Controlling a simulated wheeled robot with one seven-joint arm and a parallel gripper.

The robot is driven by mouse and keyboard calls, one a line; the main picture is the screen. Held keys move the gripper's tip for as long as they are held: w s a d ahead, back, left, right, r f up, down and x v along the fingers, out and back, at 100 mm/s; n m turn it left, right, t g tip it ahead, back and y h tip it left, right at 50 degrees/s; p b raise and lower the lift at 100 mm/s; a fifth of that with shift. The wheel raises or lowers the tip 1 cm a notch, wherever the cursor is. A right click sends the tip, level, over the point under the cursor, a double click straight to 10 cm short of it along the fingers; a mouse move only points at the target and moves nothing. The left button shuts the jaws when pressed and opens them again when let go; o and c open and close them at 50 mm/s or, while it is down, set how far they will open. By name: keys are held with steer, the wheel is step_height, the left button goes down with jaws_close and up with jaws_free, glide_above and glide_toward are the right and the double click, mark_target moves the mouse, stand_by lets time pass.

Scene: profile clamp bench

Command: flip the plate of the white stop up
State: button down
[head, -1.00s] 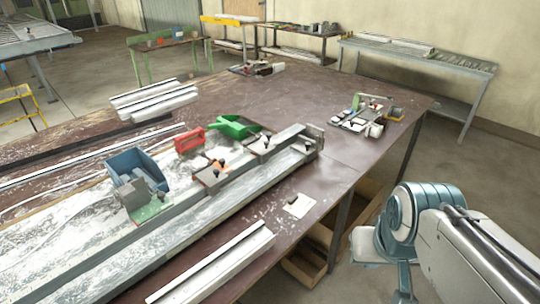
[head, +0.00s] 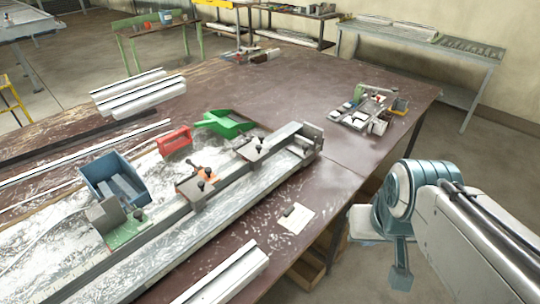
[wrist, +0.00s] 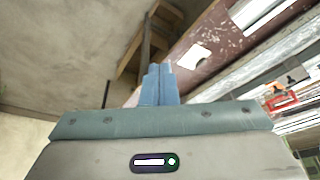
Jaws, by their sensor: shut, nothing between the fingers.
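The white stop (head: 252,149) sits on the long metal rail near its far right end, with a dark knob on it. Its plate looks laid down flat across the rail, though it is small and hard to make out. My gripper (head: 401,279) hangs at the right, off the bench's near edge and well apart from the stop. In the wrist view my gripper's blue fingers (wrist: 158,86) are together with nothing between them. The white stop is not clear in the wrist view.
An orange stop (head: 196,184) and a green stop (head: 128,232) share the rail (head: 165,222), left of the white one. Blue (head: 104,166), red (head: 176,140) and green (head: 226,121) bins stand behind it. A white card (head: 296,218) lies on the bare near edge.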

mark_target(252, 152)
steer(key=w+a+f+m+y+b, duration=0.4)
steer(key=w+a+m+b, duration=0.15)
steer(key=w, duration=0.35)
steer(key=w+a+f+m+y+b, duration=0.4)
steer(key=w+a+m, duration=0.3)
steer(key=w, duration=0.3)
steer(key=w+a+f+m+t+y+b, duration=0.1)
steer(key=w+f+m+b, duration=0.1)
steer(key=w, duration=0.4)
steer(key=w+f+m+t+y+b, duration=0.1)
steer(key=w+f+m+t+b, duration=0.1)
steer(key=w+f+m, duration=0.2)
steer(key=w+a+f+m+t+y+b, duration=0.1)
steer(key=w+f+m+t+b, duration=0.1)
steer(key=w+m, duration=0.5)
steer(key=shift+w+a+f, duration=0.3)
steer(key=shift+w+f, duration=0.35)
steer(key=shift+w, duration=0.45)
steer(key=p+x, duration=0.1)
steer(key=x, duration=0.9)
steer(key=shift+s+a, duration=0.1)
steer(key=shift+r, duration=0.1)
